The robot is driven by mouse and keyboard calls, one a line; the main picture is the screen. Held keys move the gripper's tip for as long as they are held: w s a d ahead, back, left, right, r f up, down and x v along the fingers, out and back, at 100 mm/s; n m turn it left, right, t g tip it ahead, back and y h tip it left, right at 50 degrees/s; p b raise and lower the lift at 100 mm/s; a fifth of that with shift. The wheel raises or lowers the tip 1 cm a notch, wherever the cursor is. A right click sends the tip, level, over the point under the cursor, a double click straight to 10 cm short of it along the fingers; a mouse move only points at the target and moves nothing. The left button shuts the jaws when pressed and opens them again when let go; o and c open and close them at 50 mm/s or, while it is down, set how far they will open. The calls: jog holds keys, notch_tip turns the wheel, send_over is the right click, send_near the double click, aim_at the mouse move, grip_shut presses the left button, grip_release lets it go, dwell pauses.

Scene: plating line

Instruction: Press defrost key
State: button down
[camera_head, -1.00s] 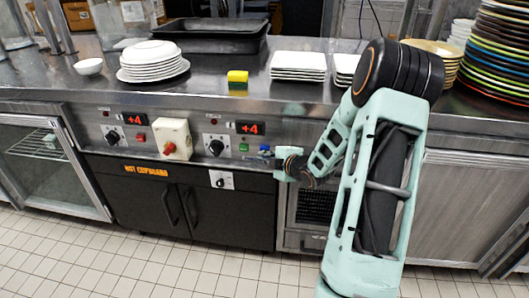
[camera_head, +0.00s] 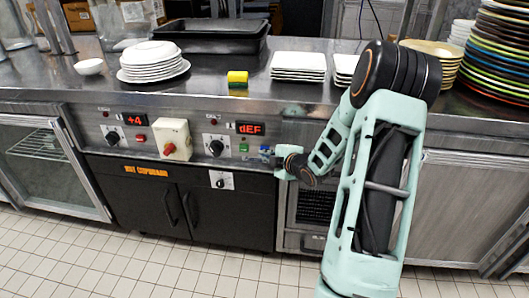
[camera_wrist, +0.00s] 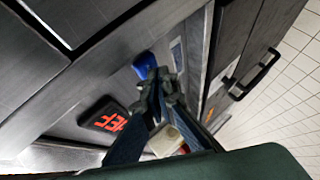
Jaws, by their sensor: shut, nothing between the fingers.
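The right-hand control display (camera_head: 249,128) reads "dEF" in red, and it also shows in the wrist view (camera_wrist: 110,121). A blue key (camera_head: 264,149) sits on the panel below and right of that display. In the wrist view the blue key (camera_wrist: 145,64) shows just beyond my fingertips. My gripper (camera_head: 269,156) is shut and empty, with its tips at the panel beside the blue key. The wrist view shows the closed fingers (camera_wrist: 164,84). Whether they touch the key I cannot tell.
A green key (camera_head: 244,147) and a black knob (camera_head: 215,147) lie left of my gripper. A white switch box (camera_head: 173,138) juts from the panel. The left display (camera_head: 134,120) reads "+4". Plates and a yellow sponge (camera_head: 238,77) stand on the counter above.

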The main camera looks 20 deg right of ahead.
jog(key=shift+w+d, duration=0.1)
dwell(0.4)
jog(key=shift+s+a+b, duration=0.4)
jog(key=shift+s+a, duration=0.15)
jog(key=shift+s, duration=0.3)
jog(key=shift+s+a+b, duration=0.45)
jog(key=shift+s+a, duration=0.25)
jog(key=shift+s, duration=0.35)
jog(key=shift+s+a+b, duration=0.45)
jog(key=shift+s+a, duration=0.25)
jog(key=shift+s, duration=0.3)
jog(key=shift+a+r, duration=0.1)
